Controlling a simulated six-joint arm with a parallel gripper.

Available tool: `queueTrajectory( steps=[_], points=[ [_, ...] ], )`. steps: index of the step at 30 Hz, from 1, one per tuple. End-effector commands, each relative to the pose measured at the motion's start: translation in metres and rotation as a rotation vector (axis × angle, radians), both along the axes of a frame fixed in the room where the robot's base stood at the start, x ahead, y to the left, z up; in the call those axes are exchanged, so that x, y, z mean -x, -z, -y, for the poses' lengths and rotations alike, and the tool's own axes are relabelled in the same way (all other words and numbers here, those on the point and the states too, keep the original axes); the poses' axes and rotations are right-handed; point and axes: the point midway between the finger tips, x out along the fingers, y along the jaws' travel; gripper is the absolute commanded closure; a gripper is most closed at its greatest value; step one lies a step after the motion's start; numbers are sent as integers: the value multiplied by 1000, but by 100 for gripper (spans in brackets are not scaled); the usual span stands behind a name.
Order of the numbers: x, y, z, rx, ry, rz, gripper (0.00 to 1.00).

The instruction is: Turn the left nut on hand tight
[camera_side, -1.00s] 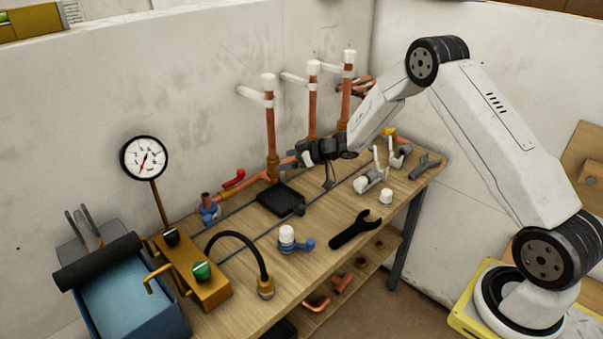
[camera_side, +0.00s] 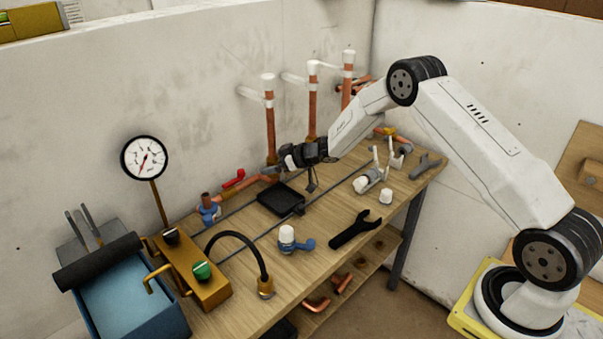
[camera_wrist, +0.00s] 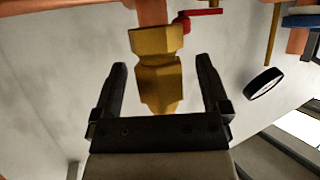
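The left upright copper pipe (camera_side: 270,130) stands against the back wall, and my gripper (camera_side: 281,163) is at its foot. In the side view, my gripper hides most of the brass fitting there. In the wrist view, a brass fitting with a hex-shaped nut (camera_wrist: 156,42) lies between the two black fingers of my gripper (camera_wrist: 161,68). The fingers are spread wide, with a clear gap on both sides of the brass. A copper pipe (camera_wrist: 152,10) joins the fitting at the top of that view.
A red lever (camera_side: 234,179) and a blue-collared valve (camera_side: 209,212) are left of the fitting. A black tray (camera_side: 281,200) lies just in front of my gripper. A wrench (camera_side: 355,229) and a white-capped valve (camera_side: 287,240) lie on the bench (camera_side: 325,258). A gauge (camera_side: 144,158) stands left.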

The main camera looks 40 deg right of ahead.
Motion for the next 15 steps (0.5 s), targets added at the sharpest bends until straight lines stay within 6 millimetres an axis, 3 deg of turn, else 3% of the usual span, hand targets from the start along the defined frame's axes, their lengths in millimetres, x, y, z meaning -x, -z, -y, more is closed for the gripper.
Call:
queueTrajectory(
  steps=[1,6,7,15],
  points=[
    [0,0,0,0,0,0,22],
    [0,0,0,0,0,0,76],
    [0,0,0,0,0,0,80],
    [0,0,0,-1,24,1,80]
  ],
)
